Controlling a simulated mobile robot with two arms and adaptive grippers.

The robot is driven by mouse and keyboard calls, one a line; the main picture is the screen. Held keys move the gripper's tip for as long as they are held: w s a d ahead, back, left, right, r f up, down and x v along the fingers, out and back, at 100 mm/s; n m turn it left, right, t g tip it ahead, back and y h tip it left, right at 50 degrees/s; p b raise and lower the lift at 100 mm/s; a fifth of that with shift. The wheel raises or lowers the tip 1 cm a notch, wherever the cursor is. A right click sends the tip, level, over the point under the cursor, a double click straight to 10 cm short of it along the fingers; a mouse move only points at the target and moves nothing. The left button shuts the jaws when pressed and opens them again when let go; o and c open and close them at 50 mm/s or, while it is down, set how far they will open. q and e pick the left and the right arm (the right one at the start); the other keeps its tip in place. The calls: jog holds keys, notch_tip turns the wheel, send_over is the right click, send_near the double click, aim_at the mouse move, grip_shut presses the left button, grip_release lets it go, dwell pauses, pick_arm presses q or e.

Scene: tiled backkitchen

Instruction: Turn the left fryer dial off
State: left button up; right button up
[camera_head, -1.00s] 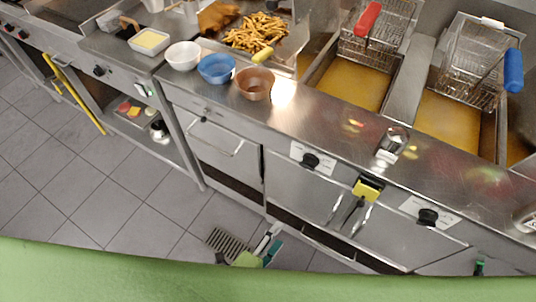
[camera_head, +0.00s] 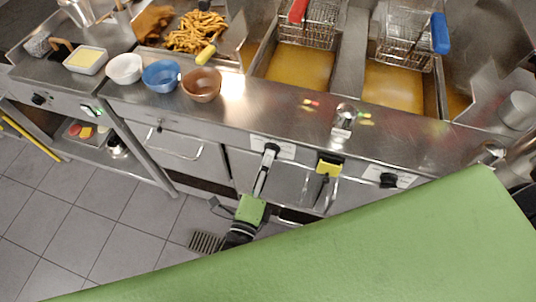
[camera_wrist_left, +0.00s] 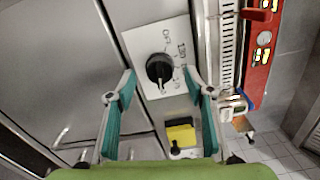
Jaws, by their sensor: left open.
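The left fryer dial is a black round knob (camera_head: 272,148) on a white label plate on the fryer front. In the left wrist view the dial (camera_wrist_left: 160,69) shows closely, with "OFF" and temperature marks printed around it. A narrow pale mark shows at its lower end. My left gripper (camera_head: 266,163) reaches up to the dial from below. In the left wrist view its two teal fingers (camera_wrist_left: 161,80) are open, one on each side of the knob, with visible gaps. Contact is not visible. My right gripper is not in view.
A yellow-and-black item (camera_head: 329,167) hangs on the fryer front just right of the dial. The right fryer dial (camera_head: 388,180) is farther right. The steel counter (camera_head: 255,117) above holds bowls and a small shaker (camera_head: 343,120). Two fryer baskets hang over oil.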

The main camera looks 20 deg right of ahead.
pick_arm(q)
jog(key=shift+x, duration=1.4)
jog(key=c, duration=1.1)
